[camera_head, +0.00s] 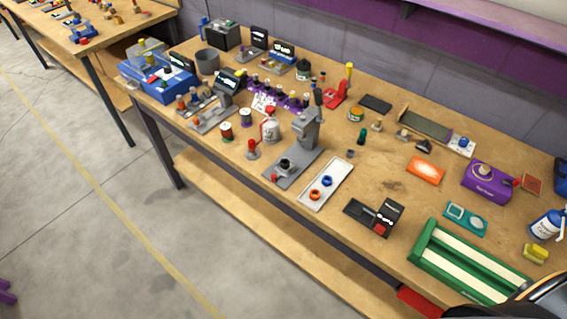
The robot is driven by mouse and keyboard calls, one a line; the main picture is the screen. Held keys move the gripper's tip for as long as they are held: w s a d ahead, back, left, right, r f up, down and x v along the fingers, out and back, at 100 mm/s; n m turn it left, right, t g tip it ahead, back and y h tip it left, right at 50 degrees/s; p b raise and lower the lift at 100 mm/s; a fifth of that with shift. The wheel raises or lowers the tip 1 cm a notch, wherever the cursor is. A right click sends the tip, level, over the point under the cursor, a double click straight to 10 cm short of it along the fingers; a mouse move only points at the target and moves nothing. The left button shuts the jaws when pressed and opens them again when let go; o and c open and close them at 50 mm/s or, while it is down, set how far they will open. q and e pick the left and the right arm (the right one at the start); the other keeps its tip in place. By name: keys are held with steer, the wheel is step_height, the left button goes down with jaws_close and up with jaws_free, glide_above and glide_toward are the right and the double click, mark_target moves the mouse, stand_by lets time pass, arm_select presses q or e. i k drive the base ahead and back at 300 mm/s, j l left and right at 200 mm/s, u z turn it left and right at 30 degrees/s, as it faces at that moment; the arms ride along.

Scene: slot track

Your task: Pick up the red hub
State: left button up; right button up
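Several small red parts lie on the wooden workbench, and I cannot tell for sure which is the red hub. An orange-red ring (314,195) lies in a shallow white tray (336,177), beside a blue ring (327,181). A small red-topped piece (253,146) stands on a grey foot to the left of the grey press (306,132). No gripper shows near any of these. Neither my left nor my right gripper can be made out in this view.
A black device with a red button (379,220) and a green-framed rack (465,264) stand to the right of the tray. A purple box (486,182) is farther right. Bottles and tools crowd the bench's left half. Bare wood shows right of the tray.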

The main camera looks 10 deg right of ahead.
mark_target(252, 144)
steer(key=i+j, duration=0.15)
steer(key=j, duration=0.15)
steer(key=i+j, duration=0.2)
steer(key=i+j+z, duration=0.15)
steer(key=j+z, duration=0.2)
steer(key=i+j+z, duration=0.1)
steer(key=j+z, duration=0.6)
steer(key=i+j, duration=0.05)
